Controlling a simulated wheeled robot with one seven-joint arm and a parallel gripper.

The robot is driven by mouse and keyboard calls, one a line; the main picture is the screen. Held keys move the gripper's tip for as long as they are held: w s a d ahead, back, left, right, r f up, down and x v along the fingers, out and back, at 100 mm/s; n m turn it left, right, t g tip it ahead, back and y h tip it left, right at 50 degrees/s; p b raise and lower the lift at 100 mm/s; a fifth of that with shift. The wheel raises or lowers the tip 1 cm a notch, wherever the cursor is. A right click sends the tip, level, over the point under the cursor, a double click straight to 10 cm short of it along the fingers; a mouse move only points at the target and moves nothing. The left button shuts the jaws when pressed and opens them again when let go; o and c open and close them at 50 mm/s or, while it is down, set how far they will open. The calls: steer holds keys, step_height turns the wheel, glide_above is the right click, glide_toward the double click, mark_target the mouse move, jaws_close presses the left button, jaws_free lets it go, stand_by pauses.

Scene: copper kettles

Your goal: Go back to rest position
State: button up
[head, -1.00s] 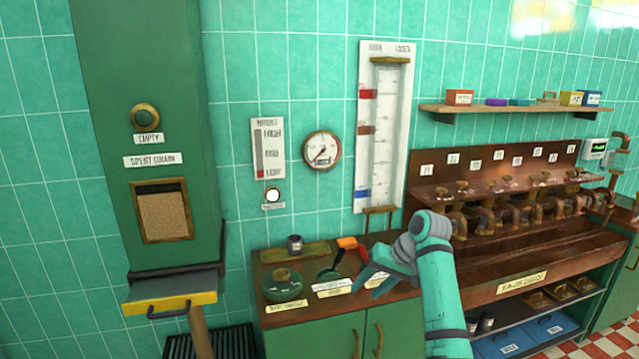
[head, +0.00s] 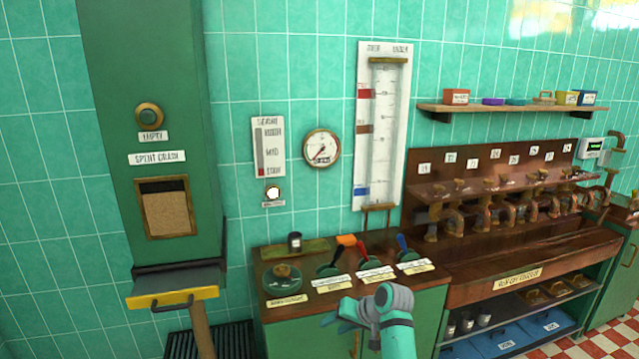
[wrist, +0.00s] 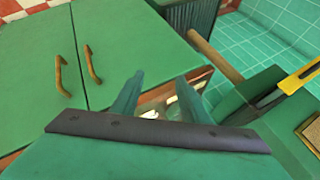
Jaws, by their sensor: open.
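My gripper (head: 335,316) shows in the head view low in front of the green cabinet, below the front edge of its brown counter. In the wrist view its two teal fingers (wrist: 158,97) stand apart with nothing gripped between them. On the counter are levers with black (head: 333,262), red (head: 366,257) and blue (head: 403,247) handles, each with a label plate. My gripper is apart from all of them. A round green knob (head: 283,277) sits at the counter's left.
The green spent grain chute (head: 150,100) stands at the left, with a yellow-edged tray (head: 172,299) jutting out. The copper tap bench (head: 500,230) is at the right. Brass cabinet handles (wrist: 60,75) show in the wrist view. A shelf (head: 515,112) hangs above the bench.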

steer(key=s+a+f+m+t, duration=0.1)
steer(key=s+a+f+t, duration=0.1)
steer(key=s+a+f, duration=0.5)
steer(key=s+a+f+m+t, duration=0.1)
steer(key=s+a+f, duration=0.15)
steer(key=f, duration=0.85)
steer(key=s+a+f+m+t+h, duration=0.1)
steer(key=s+f, duration=0.2)
steer(key=s, duration=0.4)
steer(key=s+a+f+t+h, duration=0.1)
steer(key=s+f+t, duration=0.15)
steer(key=s, duration=0.55)
steer(key=s+d+r+t+h, duration=0.1)
steer(key=s+h, duration=0.1)
steer(key=s, duration=0.8)
steer(key=s+d+r+h, duration=0.1)
steer(key=s+d+h, duration=0.1)
steer(key=s, duration=0.8)
steer(key=s+d+r+n+t, duration=0.1)
steer(key=s+r, duration=0.6)
steer(key=r, duration=0.1)
steer(key=s+d+r+n+t, duration=0.1)
steer(key=s+d+r+n, duration=0.1)
steer(key=s+r, duration=0.6)
steer(key=shift+s+d+r+n+t, duration=0.2)
steer(key=shift+d+r+n+t, duration=0.15)
steer(key=shift+r, duration=0.1)
